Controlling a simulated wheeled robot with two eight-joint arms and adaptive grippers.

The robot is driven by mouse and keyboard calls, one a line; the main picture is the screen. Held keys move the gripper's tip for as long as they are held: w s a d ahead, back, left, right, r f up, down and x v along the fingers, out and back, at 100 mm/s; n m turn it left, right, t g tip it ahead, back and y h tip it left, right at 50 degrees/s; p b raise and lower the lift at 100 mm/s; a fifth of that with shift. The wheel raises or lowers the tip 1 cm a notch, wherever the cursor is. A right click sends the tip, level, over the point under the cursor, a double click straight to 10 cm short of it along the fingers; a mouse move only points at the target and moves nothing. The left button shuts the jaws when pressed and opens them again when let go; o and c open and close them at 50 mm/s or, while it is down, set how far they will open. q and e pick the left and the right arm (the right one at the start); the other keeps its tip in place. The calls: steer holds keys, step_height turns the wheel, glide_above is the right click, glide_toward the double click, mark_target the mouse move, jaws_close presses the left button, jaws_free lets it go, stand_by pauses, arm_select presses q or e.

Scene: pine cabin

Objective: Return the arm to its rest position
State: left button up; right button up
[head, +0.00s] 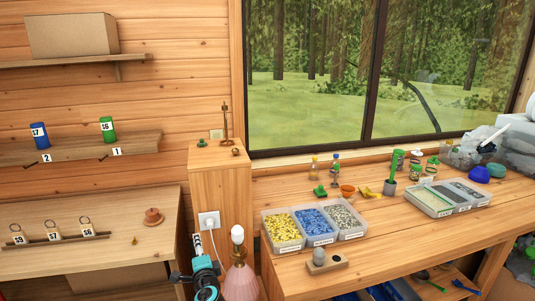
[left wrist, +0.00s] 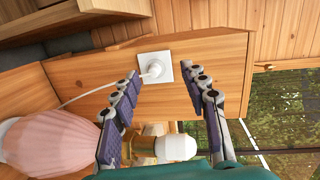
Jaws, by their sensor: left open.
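My left gripper (left wrist: 163,76) is open in the left wrist view, with its two dark padded fingers apart and nothing between them. Behind the gap is a white wall socket (left wrist: 155,67) with a plug and cord, on the wooden cabinet. In the head view, my teal and black left arm (head: 205,278) shows at the bottom, in front of the cabinet and left of the lamp. The socket (head: 209,220) is above it. My right gripper is not in view.
A pink lamp (head: 239,284) with a white bulb (head: 237,234) stands close right of my left arm; its pink base (left wrist: 50,150) also shows in the left wrist view. The workbench (head: 400,240) at right holds bins of pieces. A lower shelf table (head: 100,225) is at left.

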arm_select(q)
steer(key=s+a+r+n+g+h, duration=0.15)
steer(key=s+n+g, duration=0.5)
steer(key=s, duration=1.05)
steer(key=s+d+f+n+g+h, duration=0.1)
steer(key=s+d+f+n+h, duration=0.1)
steer(key=s, duration=0.6)
steer(key=s+d+f+n+h, duration=0.2)
steer(key=s+d+n, duration=0.2)
steer(key=s, duration=0.5)
steer(key=shift+d+f+g+h, duration=0.15)
steer(key=shift+d+g+h, duration=0.2)
steer(key=shift+d, duration=0.6)
steer(key=shift+w+n, duration=0.1)
steer(key=shift+n, duration=0.15)
